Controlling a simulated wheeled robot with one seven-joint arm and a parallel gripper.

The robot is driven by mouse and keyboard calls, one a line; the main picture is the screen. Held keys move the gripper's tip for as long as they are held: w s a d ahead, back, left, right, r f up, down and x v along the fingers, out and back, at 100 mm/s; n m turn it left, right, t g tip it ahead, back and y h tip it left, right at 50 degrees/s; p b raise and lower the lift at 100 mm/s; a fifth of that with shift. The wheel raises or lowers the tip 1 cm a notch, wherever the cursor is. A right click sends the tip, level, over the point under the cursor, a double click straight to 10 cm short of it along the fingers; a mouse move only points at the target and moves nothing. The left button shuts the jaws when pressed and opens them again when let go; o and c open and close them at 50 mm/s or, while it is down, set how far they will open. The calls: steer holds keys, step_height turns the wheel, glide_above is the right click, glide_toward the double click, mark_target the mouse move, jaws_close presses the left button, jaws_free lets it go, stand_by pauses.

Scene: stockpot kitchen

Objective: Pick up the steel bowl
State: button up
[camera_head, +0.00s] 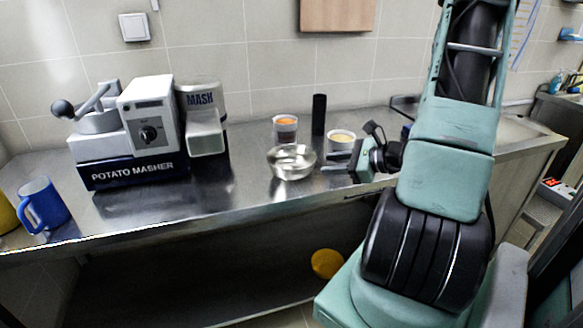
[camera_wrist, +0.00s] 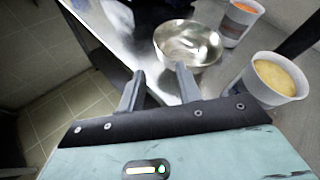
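The steel bowl (camera_head: 291,162) stands upright on the steel counter, near the middle of the head view. It is shiny, round and looks empty. In the wrist view the bowl (camera_wrist: 188,44) lies just beyond my fingertips, slightly to the right. My gripper (camera_head: 338,161) is to the right of the bowl in the head view, apart from it. In the wrist view my gripper (camera_wrist: 158,82) has its two fingers spread with a gap between them and nothing held.
An orange-topped cup (camera_head: 285,128) stands behind the bowl. A white tub with yellow content (camera_head: 341,140) and a black cylinder (camera_head: 319,114) are close by. A potato masher (camera_head: 145,135) and blue mug (camera_head: 43,204) stand left. The counter's front edge is near the bowl.

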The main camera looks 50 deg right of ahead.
steer(key=p, duration=0.1)
glide_toward(277, 169)
steer(key=shift+w+d+f, duration=0.15)
steer(key=shift+w+f, duration=0.1)
steer(key=shift+w, duration=0.3)
steer(key=shift+w+d+f, duration=0.1)
steer(key=shift+w+f, duration=0.15)
steer(key=shift+w, duration=0.35)
steer(key=shift+p+x, duration=0.85)
steer(key=shift+x, duration=2.15)
steer(key=shift+s+a+f, duration=0.1)
steer(key=shift+a, duration=0.05)
steer(key=shift+c, duration=0.3)
jaws_close()
